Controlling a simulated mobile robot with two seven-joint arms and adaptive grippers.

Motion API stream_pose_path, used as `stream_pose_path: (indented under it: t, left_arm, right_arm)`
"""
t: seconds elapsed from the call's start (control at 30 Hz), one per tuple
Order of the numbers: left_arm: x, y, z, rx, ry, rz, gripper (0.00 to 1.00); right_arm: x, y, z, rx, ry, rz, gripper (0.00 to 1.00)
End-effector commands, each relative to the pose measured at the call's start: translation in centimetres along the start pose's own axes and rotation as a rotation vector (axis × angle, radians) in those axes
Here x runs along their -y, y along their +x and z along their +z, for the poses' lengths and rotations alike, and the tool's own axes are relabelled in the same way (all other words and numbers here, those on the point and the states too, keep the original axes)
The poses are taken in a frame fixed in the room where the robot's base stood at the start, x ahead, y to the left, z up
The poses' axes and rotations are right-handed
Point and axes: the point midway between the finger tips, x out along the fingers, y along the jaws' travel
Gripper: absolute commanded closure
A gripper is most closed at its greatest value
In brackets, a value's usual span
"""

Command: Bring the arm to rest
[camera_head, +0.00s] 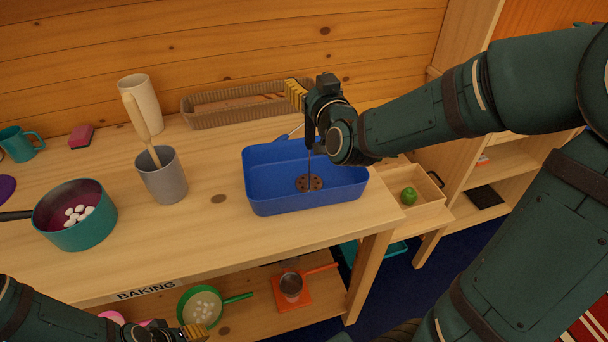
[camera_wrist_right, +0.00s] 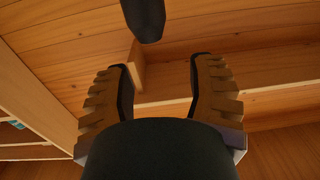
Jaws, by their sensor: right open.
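My right arm reaches in from the right in the head view, over the blue tray (camera_head: 262,190). My right gripper (camera_head: 297,94) is raised above the tray's back side, its yellow ridged fingers turned toward the back wall. In the right wrist view its two fingers (camera_wrist_right: 160,82) stand wide apart with nothing held between them. Only wood surfaces show beyond them. My left gripper (camera_head: 187,333) shows partly at the bottom left edge, below the table's front. Its jaw opening cannot be made out.
A brown round piece (camera_head: 309,183) lies in the tray. A woven basket (camera_head: 215,118) stands behind. A grey cup (camera_head: 165,180) with a wooden tool, a white cylinder (camera_head: 143,100) and a teal pot (camera_head: 78,231) stand left. A wooden box (camera_head: 425,203) holds a green item. Shelves (camera_head: 480,180) stand right.

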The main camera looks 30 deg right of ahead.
Motion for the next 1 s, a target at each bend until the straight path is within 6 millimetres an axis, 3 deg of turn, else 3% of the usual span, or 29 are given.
stream_pose_path:
  t: [0.63,1.0]
  left_arm:
    - [-0.2,-0.7,-0.1,-0.001,-0.001,0.000,0.50]
    - [-3.1,-8.3,-2.0,-0.034,-0.016,-0.004,0.50]
  right_arm:
    - [0.0,0.0,-1.3,0.001,0.000,0.000,0.45]
    - [0.0,0.0,-9.7,0.001,0.000,0.000,0.45]
